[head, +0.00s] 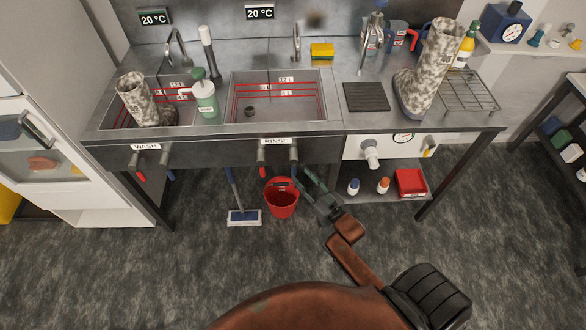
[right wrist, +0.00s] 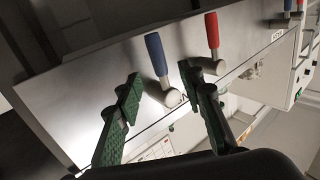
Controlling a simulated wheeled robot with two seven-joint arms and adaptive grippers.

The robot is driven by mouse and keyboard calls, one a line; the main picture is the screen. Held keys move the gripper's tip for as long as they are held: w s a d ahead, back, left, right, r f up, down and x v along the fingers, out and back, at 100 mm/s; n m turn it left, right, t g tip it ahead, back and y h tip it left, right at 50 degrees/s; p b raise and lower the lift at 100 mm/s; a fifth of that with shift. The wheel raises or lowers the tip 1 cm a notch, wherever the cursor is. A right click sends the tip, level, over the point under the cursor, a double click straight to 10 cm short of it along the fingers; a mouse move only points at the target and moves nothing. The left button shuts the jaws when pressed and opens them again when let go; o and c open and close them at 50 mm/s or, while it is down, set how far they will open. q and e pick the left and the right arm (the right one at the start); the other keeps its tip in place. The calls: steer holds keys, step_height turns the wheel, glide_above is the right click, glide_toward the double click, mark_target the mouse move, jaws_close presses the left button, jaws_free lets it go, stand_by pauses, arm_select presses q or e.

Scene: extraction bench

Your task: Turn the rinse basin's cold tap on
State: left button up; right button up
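The rinse basin (head: 278,98) is the sink with the RINSE label (head: 275,141) on the bench front. Below it hang a red-handled tap (head: 263,158) and a blue-handled cold tap (head: 294,157). In the right wrist view the blue lever (right wrist: 156,54) and the red lever (right wrist: 212,30) stick out from pale round bases. My right gripper (head: 303,181) is just below the cold tap. In the right wrist view its green fingers (right wrist: 162,84) are apart and empty, with the blue lever between them in the picture; contact is not visible. My left gripper is out of view.
The wash taps (head: 139,172) are further left. A low shelf (head: 345,200) with bottles and a red tray (head: 411,182) is at the right.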

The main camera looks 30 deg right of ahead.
mark_target(296, 170)
steer(key=w+b, duration=0.1)
steer(key=w, duration=0.4)
steer(key=shift+a+f, duration=0.1)
steer(key=shift+a, duration=0.05)
steer(key=shift+w, duration=0.5)
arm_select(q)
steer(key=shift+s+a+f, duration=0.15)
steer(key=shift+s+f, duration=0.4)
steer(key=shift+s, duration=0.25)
arm_select(e)
jaws_close()
